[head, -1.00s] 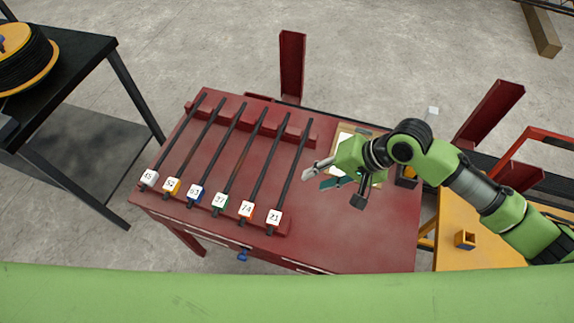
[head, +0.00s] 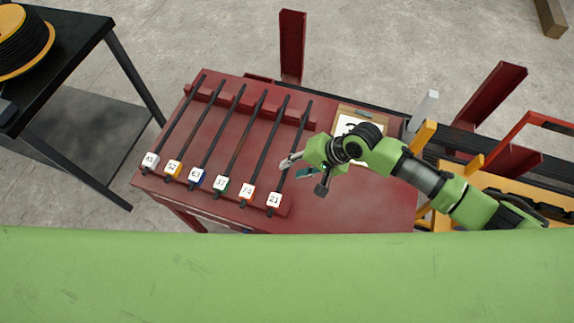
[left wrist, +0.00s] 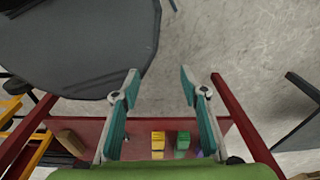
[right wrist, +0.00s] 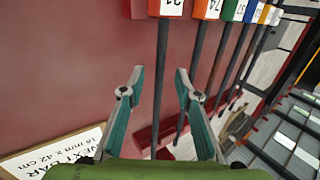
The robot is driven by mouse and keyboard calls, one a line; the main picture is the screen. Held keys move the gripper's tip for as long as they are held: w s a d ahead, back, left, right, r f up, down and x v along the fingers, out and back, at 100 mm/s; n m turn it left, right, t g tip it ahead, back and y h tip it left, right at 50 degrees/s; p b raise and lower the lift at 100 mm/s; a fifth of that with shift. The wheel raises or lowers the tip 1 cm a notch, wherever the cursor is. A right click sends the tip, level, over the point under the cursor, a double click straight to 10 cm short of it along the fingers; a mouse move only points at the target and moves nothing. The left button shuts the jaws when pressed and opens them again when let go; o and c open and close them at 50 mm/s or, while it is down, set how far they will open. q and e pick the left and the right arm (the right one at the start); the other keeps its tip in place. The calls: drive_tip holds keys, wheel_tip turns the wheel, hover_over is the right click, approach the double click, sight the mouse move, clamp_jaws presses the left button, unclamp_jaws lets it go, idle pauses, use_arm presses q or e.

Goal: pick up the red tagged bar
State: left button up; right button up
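The red tagged bar is the dark bar (head: 299,130) at the right end of the row. Its tag (head: 274,199) reads 21, and red sides show on the tag in the right wrist view (right wrist: 171,7). It lies on the red table (head: 340,212), across the rack rails. My right gripper (head: 287,161) is open above this bar. In the right wrist view the bar (right wrist: 161,62) runs between the spread fingertips, not clasped. My left gripper (left wrist: 158,74) is open and empty in its own wrist view; the head view does not show it.
Several other tagged bars lie left of it, the nearest with an orange tag 74 (head: 247,191). A clipboard (head: 345,121) lies right of the bars. Red posts (head: 292,45) stand behind the table. A black table with a cable spool (head: 22,42) is at left.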

drive_tip(key=shift+x, duration=1.45)
clamp_jaws()
drive_tip(key=shift+r, duration=0.15)
